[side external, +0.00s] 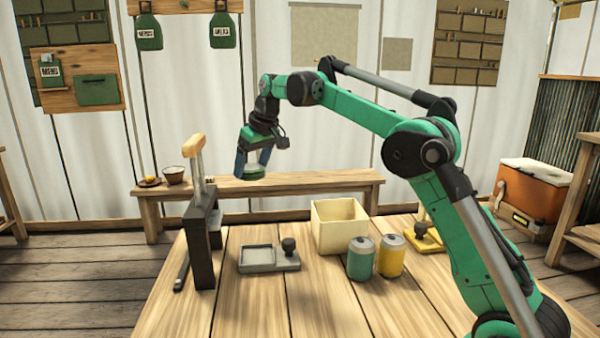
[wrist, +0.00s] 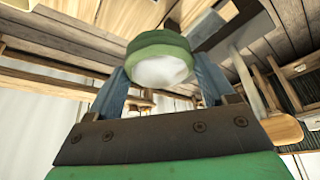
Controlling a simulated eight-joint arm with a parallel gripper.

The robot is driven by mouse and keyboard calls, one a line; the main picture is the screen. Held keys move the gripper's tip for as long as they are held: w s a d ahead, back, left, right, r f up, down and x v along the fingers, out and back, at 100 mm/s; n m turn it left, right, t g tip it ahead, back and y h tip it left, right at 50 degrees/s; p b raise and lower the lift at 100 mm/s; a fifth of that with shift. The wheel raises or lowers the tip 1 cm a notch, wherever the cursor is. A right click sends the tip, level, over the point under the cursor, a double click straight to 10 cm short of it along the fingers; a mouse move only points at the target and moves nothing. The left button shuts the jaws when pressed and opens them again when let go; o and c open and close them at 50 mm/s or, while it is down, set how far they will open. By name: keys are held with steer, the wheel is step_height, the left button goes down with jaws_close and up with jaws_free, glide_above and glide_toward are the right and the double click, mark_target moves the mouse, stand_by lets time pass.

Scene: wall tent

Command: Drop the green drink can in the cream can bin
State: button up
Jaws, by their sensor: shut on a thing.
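My gripper (side external: 252,170) is raised above the far left of the table, in front of the back bench. Its blue fingers are shut on a short, squat green can (side external: 252,174) with a pale end face. The held can also shows between the fingers in the wrist view (wrist: 162,58), and it looks flattened. The cream can bin (side external: 337,228) is an open square box on the table, to the right of and below my gripper. Its inner floor is hidden. A teal-green can (side external: 360,260) stands upright in front of the bin.
A yellow can (side external: 390,257) stands beside the teal-green one. A dark press with a wooden handle (side external: 202,220) stands at the table's left. A grey tray with a black knob (side external: 268,258) lies between press and bin. A yellow item (side external: 422,238) lies at right.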

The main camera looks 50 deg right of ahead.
steer(key=s+d+f, duration=0.2)
steer(key=d, duration=0.4)
steer(key=s+d+f, duration=0.2)
steer(key=d+f, duration=0.1)
steer(key=d, duration=0.4)
glide_toward(344, 204)
steer(key=w+a+f, duration=0.1)
steer(key=a+f, duration=0.1)
steer(key=a, duration=0.3)
steer(key=shift+w+d+f, duration=0.1)
steer(key=shift+f, duration=1.15)
steer(key=shift+w+d+f, duration=0.1)
steer(key=shift+f, duration=1.15)
steer(key=o, duration=1.3)
steer(key=shift+c, duration=0.2)
steer(key=shift+r, duration=0.15)
